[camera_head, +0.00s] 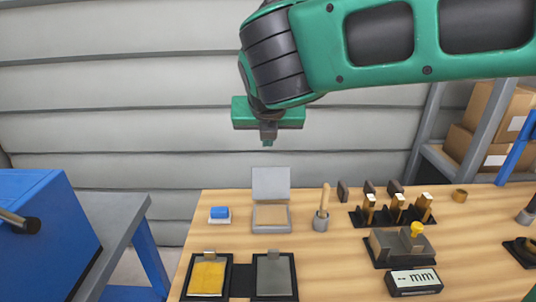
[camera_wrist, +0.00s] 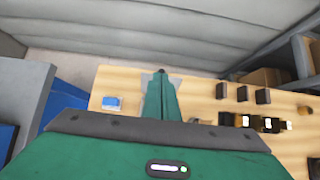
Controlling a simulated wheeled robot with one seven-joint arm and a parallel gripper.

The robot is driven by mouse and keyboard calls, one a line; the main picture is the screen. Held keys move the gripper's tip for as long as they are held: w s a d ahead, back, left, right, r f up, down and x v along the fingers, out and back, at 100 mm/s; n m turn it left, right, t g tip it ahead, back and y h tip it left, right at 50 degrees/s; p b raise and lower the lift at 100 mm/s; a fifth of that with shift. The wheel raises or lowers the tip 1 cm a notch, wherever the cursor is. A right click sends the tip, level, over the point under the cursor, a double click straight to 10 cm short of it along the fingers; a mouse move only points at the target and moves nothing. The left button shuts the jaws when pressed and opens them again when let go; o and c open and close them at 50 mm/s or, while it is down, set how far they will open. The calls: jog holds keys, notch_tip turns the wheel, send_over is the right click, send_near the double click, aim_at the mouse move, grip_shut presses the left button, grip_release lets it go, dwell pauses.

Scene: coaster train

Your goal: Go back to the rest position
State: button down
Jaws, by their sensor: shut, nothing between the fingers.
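My gripper (camera_head: 268,141) hangs in the air above the back of the wooden table (camera_head: 328,258). It points downward, with its fingers together and nothing between them. In the camera_head view it is above an open grey box (camera_head: 270,185) with its lid raised. In the wrist view my green gripper (camera_wrist: 161,82) covers the middle of the picture and hides most of that box.
A blue cabinet (camera_head: 45,230) stands left.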

jog(key=s+d+f+m+g+h, duration=0.1)
jog(key=s+d+f+m+g, duration=0.1)
jog(key=d+m, duration=0.6)
jog(key=s+d+f+m+g+h, duration=0.1)
jog(key=s+d+f+m, duration=0.3)
jog(key=d, duration=0.7)
jog(key=s+d+f+m+g+h, duration=0.1)
jog(key=d+m+g, duration=0.1)
jog(key=d+m, duration=0.65)
jog(key=s+d+f+m+g+y, duration=0.1)
jog(key=s+d+f+m, duration=0.1)
jog(key=s+m, duration=0.4)
jog(key=s+d+f+m+g+y, duration=0.1)
jog(key=s+d+f+m, duration=0.2)
jog(key=s+d+m, duration=0.2)
jog(key=s+d+f+m+g+y, duration=0.1)
jog(key=s+d+f+m, duration=0.2)
jog(key=s+m, duration=0.6)
jog(key=shift+s+d+m, duration=0.15)
jog(key=shift+s+m, duration=0.05)
jog(key=shift+m, duration=0.05)
jog(key=shift+s+f+m, duration=0.1)
jog(key=shift+s+m, duration=0.4)
